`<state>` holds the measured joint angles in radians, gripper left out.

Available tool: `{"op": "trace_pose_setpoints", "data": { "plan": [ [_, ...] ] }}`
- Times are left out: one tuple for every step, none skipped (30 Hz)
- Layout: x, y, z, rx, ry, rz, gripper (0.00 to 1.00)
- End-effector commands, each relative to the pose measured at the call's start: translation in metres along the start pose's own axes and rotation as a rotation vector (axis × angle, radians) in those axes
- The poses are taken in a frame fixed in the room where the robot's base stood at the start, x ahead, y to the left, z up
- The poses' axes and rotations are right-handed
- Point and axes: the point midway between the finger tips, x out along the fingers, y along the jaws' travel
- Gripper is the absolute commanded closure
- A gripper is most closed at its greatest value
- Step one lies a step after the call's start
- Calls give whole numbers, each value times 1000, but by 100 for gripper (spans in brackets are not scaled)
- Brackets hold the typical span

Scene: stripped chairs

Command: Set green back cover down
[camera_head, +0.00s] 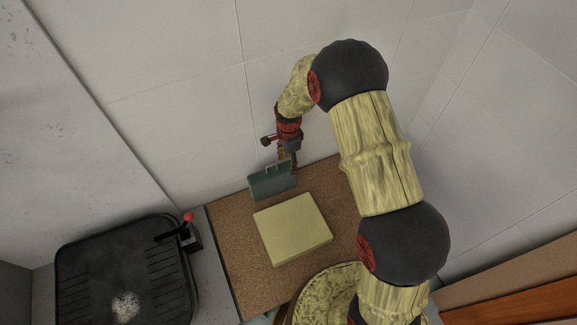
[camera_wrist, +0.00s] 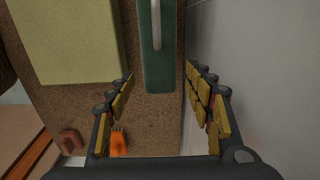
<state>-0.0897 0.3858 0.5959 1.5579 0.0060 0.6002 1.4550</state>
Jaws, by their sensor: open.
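The green back cover (camera_head: 272,183) is a dark green slab with a pale handle on its top edge. It appears to stand upright on the brown cork-like surface, near the wall. In the wrist view the cover (camera_wrist: 156,79) shows as a narrow strip with the handle along it. My gripper (camera_head: 287,162) is just above the cover's right part in the head view. In the wrist view my gripper (camera_wrist: 160,72) is open, with its fingers apart on either side of the cover's near end. I see no finger touching it.
A pale yellow block (camera_head: 292,229) lies on the cork-like surface (camera_head: 228,235) in front of the cover. A black ridged seat-like thing (camera_head: 125,270) with a red-knobbed lever (camera_head: 188,217) is at left. The tiled wall (camera_head: 190,120) is close behind. An orange piece (camera_wrist: 118,144) lies near one finger.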

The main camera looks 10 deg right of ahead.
Motion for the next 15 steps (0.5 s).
{"op": "trace_pose_setpoints", "data": {
  "plan": [
    [-14, 0, 0, 0, 0, -2, 48],
    [-20, -1, 0, 0, 0, -2, 48],
    [-29, -1, 0, 0, 0, -3, 48],
    [-34, -1, 0, 0, 0, -2, 48],
    [-40, -1, 0, 0, 0, -2, 48],
    [-46, -1, 0, 0, 0, -3, 48],
    [-51, -1, 0, 0, 0, -2, 48],
    [-55, 0, 0, 0, 0, -1, 48],
    [-60, 0, 0, 0, 0, -1, 48],
    [-62, 0, 0, 0, 0, 0, 48],
    [-65, 0, 0, 0, 0, 0, 48],
    [-68, 0, 0, 0, 0, 0, 48],
    [-70, 0, 0, 0, 0, 1, 48],
    [-71, 0, 0, 0, 0, 1, 48],
    [-72, 0, 0, 0, 0, 1, 48]
  ]
}}
